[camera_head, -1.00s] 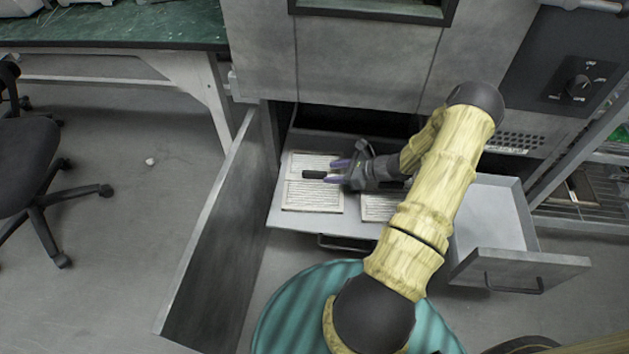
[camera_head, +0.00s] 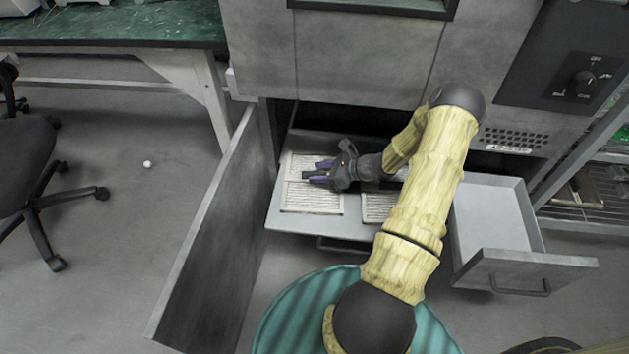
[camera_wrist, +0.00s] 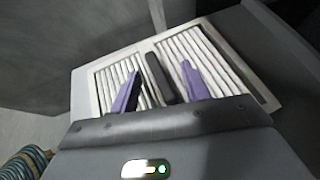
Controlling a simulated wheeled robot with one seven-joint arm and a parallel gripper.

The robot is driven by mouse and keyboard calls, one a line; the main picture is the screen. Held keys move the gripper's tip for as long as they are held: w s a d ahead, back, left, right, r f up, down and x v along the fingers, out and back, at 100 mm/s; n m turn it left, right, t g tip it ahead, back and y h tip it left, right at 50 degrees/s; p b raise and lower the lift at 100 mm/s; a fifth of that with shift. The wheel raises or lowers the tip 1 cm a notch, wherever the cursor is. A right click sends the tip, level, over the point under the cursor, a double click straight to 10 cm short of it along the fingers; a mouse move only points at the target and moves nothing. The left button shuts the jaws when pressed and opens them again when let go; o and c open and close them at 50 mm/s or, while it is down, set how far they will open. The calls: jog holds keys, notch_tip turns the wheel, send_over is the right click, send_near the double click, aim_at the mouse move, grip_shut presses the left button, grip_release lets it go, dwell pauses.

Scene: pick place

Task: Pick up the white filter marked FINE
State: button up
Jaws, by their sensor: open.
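Several white pleated filters lie on a pulled-out grey tray (camera_head: 275,219). In the head view I see a back-left filter (camera_head: 298,164), a front-left filter (camera_head: 312,201) and a front-right filter (camera_head: 377,208). No FINE mark is legible on any of them. My gripper (camera_head: 317,172) is open over the left filters, its purple fingers pointing left. In the wrist view a dark bar (camera_wrist: 158,78) stands between the open fingers (camera_wrist: 161,69), where a left filter (camera_wrist: 104,90) and a right filter (camera_wrist: 208,58) meet. My arm and gripper hide part of the tray.
An open grey door (camera_head: 212,235) stands left of the tray. An open, empty drawer (camera_head: 490,220) sticks out to the right. The cabinet front (camera_head: 360,60) rises above the tray. A black chair (camera_head: 25,165) and a green-topped table (camera_head: 110,25) are farther left.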

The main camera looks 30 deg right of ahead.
grip_shut()
dwell(0.4)
